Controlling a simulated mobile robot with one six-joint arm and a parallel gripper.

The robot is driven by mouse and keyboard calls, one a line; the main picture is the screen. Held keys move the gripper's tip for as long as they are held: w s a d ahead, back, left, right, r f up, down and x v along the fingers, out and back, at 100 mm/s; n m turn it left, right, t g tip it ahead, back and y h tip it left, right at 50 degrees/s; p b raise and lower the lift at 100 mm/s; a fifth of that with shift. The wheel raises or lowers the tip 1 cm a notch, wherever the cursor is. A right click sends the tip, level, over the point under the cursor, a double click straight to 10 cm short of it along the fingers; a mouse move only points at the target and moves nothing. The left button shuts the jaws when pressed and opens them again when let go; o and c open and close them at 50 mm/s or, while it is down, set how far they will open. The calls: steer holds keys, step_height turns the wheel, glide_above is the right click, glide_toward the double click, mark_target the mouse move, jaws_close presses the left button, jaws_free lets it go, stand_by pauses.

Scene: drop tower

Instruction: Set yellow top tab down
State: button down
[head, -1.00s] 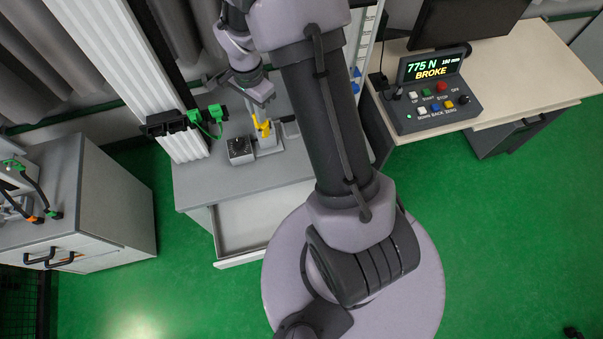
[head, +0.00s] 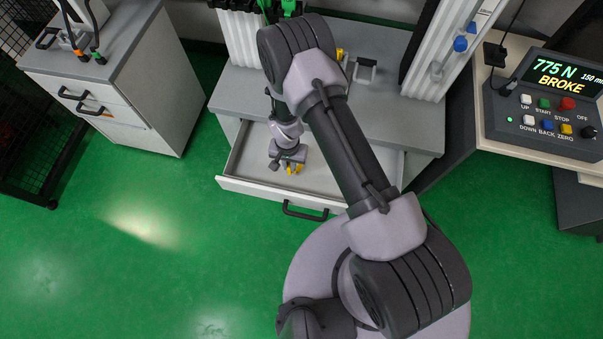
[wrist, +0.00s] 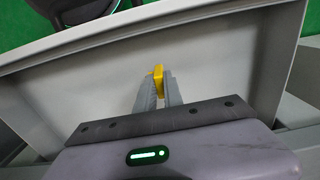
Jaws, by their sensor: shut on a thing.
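The yellow top tab (wrist: 158,80) is between the fingertips of my gripper (wrist: 157,95) in the wrist view, and my gripper is shut on it. I cannot tell whether the tab touches the drawer floor. Another yellow piece (head: 339,54) shows on the grey bench top, partly hidden by my arm.
The drawer's front wall and dark handle (head: 305,213) face the green floor. The control box (head: 548,110) reads "775 N" and "BROKE". A grey cabinet (head: 150,110) stands at the left. The drawer floor around the gripper looks clear.

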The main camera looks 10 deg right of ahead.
steer(key=shift+f+b, duration=0.9)
steer(key=shift+f, duration=1.55)
steer(key=c, duration=1.5)
jaws_free()
